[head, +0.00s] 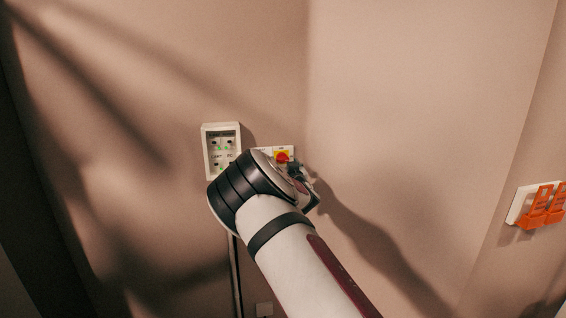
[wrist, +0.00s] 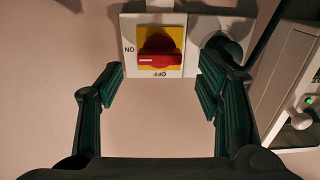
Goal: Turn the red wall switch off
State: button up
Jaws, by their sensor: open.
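The red wall switch (head: 282,157) is a red rotary handle on a yellow plate in a pale housing on the wall. In the wrist view the red handle (wrist: 158,60) lies horizontally, in line with the ON mark at left; the inverted OFF mark is below it. My gripper (wrist: 160,85) is open and empty, its fingers spread to either side of the yellow plate's lower part. I see no finger touching the handle. In the head view my arm hides most of the gripper, just below and right of the switch.
A white control box (head: 205,155) with small switches and green lights is on the wall left of the red switch. A dark round fitting (wrist: 220,42) sits beside the switch, partly behind a finger. Orange holders (head: 543,207) hang at far right. The wall between is clear.

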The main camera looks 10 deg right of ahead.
aim_at(283, 160)
jog(key=shift+w, duration=1.95)
jog(key=c, duration=1.2)
